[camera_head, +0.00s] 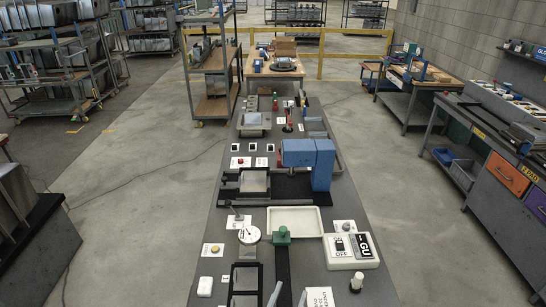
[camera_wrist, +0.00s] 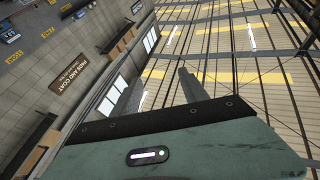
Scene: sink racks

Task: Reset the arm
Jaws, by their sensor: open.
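My gripper (camera_wrist: 160,95) shows in the wrist view, beyond the grey-green housing (camera_wrist: 180,150) with its black edge band. Its two grey fingers stand apart, with nothing seen between them. The wrist view is tilted and looks toward the roof beams and a wall, so the gripper points away from the bench.
A long dark bench (camera_head: 208,245) runs away from me in the head view. On it are a blue machine (camera_head: 322,165), a white tray (camera_head: 296,222), a white dial (camera_head: 249,235) and a white switch box (camera_head: 350,250).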

